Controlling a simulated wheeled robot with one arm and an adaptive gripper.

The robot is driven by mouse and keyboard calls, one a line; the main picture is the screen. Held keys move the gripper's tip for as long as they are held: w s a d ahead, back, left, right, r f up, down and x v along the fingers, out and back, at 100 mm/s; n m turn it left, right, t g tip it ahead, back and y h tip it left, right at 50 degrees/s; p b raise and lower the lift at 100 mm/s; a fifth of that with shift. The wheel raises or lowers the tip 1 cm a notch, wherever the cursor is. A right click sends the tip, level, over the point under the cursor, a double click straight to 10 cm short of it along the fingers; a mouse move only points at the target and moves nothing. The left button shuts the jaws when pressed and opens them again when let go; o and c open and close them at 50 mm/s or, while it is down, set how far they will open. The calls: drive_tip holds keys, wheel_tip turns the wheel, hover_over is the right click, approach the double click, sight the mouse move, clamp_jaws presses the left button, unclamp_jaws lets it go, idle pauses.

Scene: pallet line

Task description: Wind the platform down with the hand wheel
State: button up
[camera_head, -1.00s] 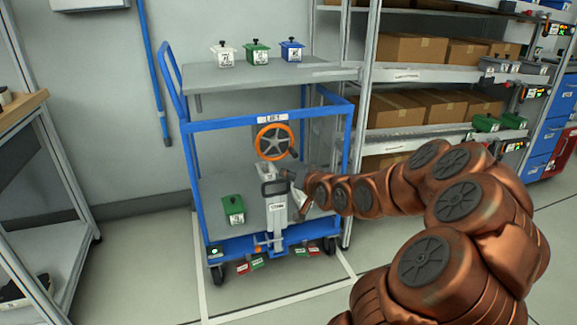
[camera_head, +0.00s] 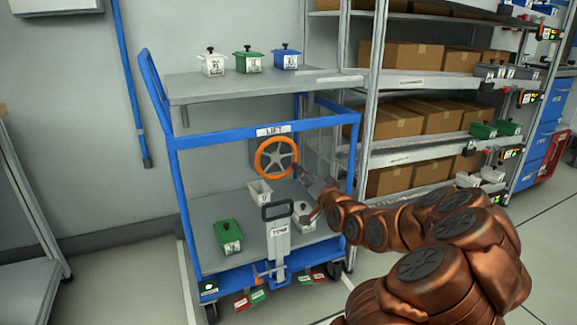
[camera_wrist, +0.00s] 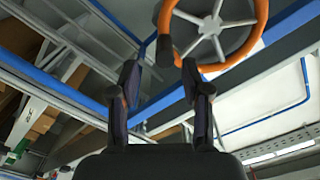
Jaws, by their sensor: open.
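The orange-rimmed hand wheel (camera_head: 277,157) with grey spokes is on the blue cart frame under a LIFT label. It also shows at the top of the wrist view (camera_wrist: 211,26), with its dark knob (camera_wrist: 164,50) hanging at the lower left of the rim. The grey platform (camera_head: 215,92) is raised above the blue frame and carries a white, a green and a blue lidded box. My gripper (camera_wrist: 160,78) is open and empty. Its fingertips point up towards the knob, which appears between and beyond them; contact cannot be told. In the head view it is just below and right of the wheel.
A TOW handle (camera_head: 278,212) stands upright at the cart's front. The lower deck (camera_head: 205,255) holds a green box (camera_head: 228,237) and two pale boxes. A shelf rack with cartons (camera_head: 415,54) stands close on the right. Free floor lies left of the cart.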

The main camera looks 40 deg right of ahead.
sight(295, 166)
drive_tip(key=x, duration=0.1)
drive_tip(key=b+x, duration=0.1)
drive_tip(key=x, duration=0.1)
drive_tip(key=a+x, duration=0.1)
drive_tip(key=x, duration=0.1)
drive_tip(key=shift+w+f, duration=0.1)
drive_tip(key=shift+w, duration=0.15)
drive_tip(key=shift+b+x, duration=0.5)
drive_tip(key=shift+x, duration=0.85)
drive_tip(key=shift+d, duration=0.15)
drive_tip(key=shift+c, duration=0.4)
clamp_jaws()
